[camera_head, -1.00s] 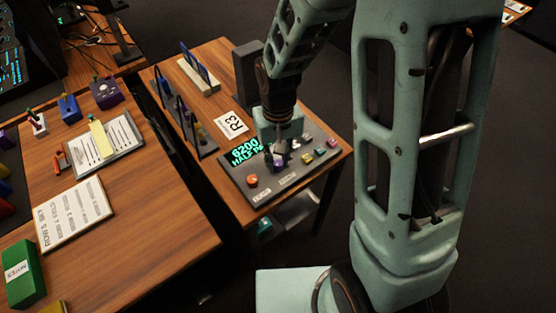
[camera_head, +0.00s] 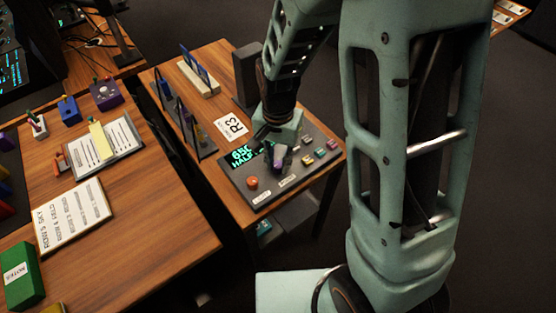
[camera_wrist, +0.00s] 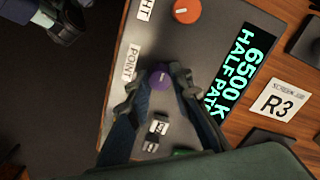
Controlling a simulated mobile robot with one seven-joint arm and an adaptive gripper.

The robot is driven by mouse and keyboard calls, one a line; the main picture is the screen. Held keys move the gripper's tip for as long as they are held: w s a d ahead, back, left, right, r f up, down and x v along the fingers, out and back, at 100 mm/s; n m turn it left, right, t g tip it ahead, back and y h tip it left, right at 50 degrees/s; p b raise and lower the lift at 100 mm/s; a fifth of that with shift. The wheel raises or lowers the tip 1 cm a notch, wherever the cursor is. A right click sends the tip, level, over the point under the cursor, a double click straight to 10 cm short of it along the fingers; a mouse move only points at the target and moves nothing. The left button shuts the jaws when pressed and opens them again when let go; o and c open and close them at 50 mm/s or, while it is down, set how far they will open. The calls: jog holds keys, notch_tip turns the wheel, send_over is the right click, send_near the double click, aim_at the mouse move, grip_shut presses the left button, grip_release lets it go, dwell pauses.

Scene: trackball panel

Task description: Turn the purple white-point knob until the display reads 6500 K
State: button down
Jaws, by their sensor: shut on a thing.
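The purple knob (camera_wrist: 160,77) sits on the grey panel (camera_wrist: 118,80) beside a label that reads "POINT". In the wrist view my gripper (camera_wrist: 158,80) has its two fingers on either side of the knob, shut on it. The display (camera_wrist: 238,62) reads "6500 K" with "HALF PAT..." below it. In the head view my gripper (camera_head: 277,152) is over the middle of the panel (camera_head: 237,184), and the knob is mostly hidden by it. The display (camera_head: 243,155) is partly covered there, with only "650" and "HALF" showing.
An orange knob (camera_wrist: 187,10) is on the same panel, and several small coloured keys (camera_head: 320,152) lie at its right side. An "R3" card (camera_wrist: 277,100) lies on the wooden desk beside the panel. A black upright box (camera_head: 246,72) stands behind.

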aim_at(279, 164)
dwell(0.4)
jog(key=c, duration=1.7)
grip_release()
jog(key=shift+c, duration=0.2)
notch_tip(279, 164, up, 12)
jog(key=shift+d, duration=0.1)
